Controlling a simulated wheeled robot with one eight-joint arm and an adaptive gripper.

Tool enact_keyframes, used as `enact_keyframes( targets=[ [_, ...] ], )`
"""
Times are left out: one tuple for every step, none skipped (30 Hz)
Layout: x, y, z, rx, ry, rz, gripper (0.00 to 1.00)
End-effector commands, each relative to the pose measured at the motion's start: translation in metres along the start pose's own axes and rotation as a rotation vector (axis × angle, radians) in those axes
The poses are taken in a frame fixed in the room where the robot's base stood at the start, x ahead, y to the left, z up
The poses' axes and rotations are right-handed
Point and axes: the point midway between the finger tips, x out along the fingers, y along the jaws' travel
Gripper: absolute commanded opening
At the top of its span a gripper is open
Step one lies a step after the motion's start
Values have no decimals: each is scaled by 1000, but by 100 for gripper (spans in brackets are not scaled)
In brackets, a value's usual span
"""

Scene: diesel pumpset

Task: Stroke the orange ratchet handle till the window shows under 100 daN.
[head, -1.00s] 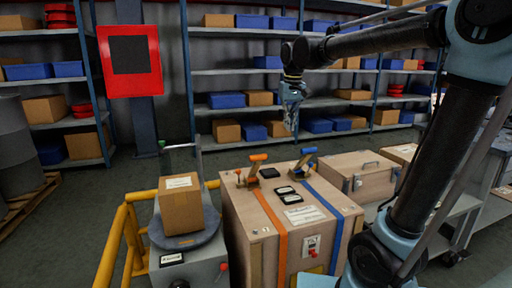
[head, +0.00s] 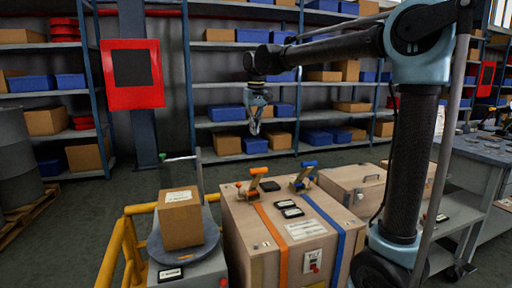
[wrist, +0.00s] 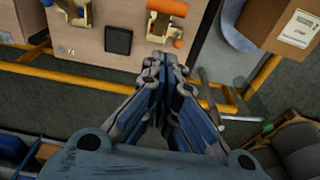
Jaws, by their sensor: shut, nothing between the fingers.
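The orange ratchet handle (head: 259,171) stands up from its ratchet on top of a wooden crate (head: 235,222), on the orange strap (head: 274,240). In the wrist view the orange handle (wrist: 167,7) shows at the top edge, ahead of my fingertips and apart from them. A blue ratchet handle (head: 309,164) sits to its right on the blue strap (head: 325,222). Two small dark display windows (head: 288,208) lie between the straps; their figures are too small to read. My gripper (head: 254,132) hangs above and behind the crate, shut and empty; it also shows in the wrist view (wrist: 166,62).
A cardboard box (head: 181,219) sits on a round scale pan left of the crate, beside yellow rails (head: 128,250). A second wooden case (head: 350,186) stands to the right. Shelves (head: 240,46) line the back wall. Open floor lies behind the crate.

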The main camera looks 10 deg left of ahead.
Motion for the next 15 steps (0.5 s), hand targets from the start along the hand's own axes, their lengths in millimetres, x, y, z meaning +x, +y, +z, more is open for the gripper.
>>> enact_keyframes(
  targets=[
    [5, 0, 0, 0, 0, 0, 0],
    [9, 0, 0, 0, 0, 0, 0],
    [15, 0, 0, 0, 0, 0, 0],
    [19, 0, 0, 0, 0, 0, 0],
    [24, 0, 0, 0, 0, 0, 0],
    [31, 0, 0, 0, 0, 0, 0],
    [37, 0, 0, 0, 0, 0, 0],
    [42, 0, 0, 0, 0, 0, 0],
    [49, 0, 0, 0, 0, 0, 0],
    [55, 0, 0, 0, 0, 0, 0],
    [60, 0, 0, 0, 0, 0, 0],
    [67, 0, 0, 0, 0, 0, 0],
    [72, 0, 0, 0, 0, 0, 0],
    [78, 0, 0, 0, 0, 0, 0],
    [85, 0, 0, 0, 0, 0, 0]
  ],
)
